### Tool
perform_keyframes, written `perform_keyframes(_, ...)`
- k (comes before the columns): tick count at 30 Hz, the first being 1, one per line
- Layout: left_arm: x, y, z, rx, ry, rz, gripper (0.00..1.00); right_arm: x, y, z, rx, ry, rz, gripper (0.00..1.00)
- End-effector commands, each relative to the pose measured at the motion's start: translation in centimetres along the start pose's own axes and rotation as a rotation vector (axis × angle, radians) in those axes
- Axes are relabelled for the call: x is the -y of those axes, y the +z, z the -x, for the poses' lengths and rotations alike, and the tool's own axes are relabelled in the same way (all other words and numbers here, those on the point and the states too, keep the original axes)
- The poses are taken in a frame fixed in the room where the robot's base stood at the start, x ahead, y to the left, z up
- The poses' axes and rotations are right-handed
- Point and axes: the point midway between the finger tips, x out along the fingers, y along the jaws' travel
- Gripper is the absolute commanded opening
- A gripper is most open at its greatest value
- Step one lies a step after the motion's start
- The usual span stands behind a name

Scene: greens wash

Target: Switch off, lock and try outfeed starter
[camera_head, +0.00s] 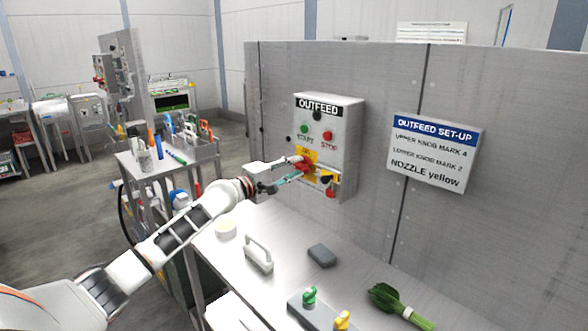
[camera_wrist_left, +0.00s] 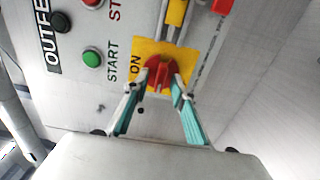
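The grey outfeed starter box (camera_head: 341,130) is on the steel panel, with a green START button (camera_head: 304,129) and a red STOP button (camera_head: 327,136). Below them a red rotary handle (camera_head: 304,163) sits on a yellow plate; in the left wrist view the handle (camera_wrist_left: 160,74) is beside the word ON. My left gripper (camera_head: 298,170) is at the handle. Its teal fingers (camera_wrist_left: 155,88) are spread, one on each side of the handle; firm contact cannot be told. Beside the plate are a yellow part (camera_wrist_left: 176,14) and a red item (camera_head: 331,193), partly hidden. My right gripper is not in view.
A set-up sign (camera_head: 434,152) hangs right of the box. A tool cart (camera_head: 160,170) stands left.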

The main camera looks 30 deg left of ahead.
Motion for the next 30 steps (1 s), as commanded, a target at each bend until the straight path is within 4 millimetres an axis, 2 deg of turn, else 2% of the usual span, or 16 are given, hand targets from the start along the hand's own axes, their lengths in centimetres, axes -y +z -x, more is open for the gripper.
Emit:
perform_keyframes(6,0.0,0.0,0.1,0.0,0.0,-0.002,0.26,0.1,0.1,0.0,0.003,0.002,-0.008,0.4)
perform_keyframes(10,0.1,-0.1,1.2,-0.001,-0.002,-0.003,0.26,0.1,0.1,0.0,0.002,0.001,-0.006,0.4)
perform_keyframes(24,0.2,0.0,9.3,0.0,-0.004,-0.003,0.26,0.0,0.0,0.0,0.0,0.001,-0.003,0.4)
perform_keyframes(30,0.1,0.0,11.3,0.0,-0.002,-0.001,0.26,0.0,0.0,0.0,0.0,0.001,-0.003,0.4)
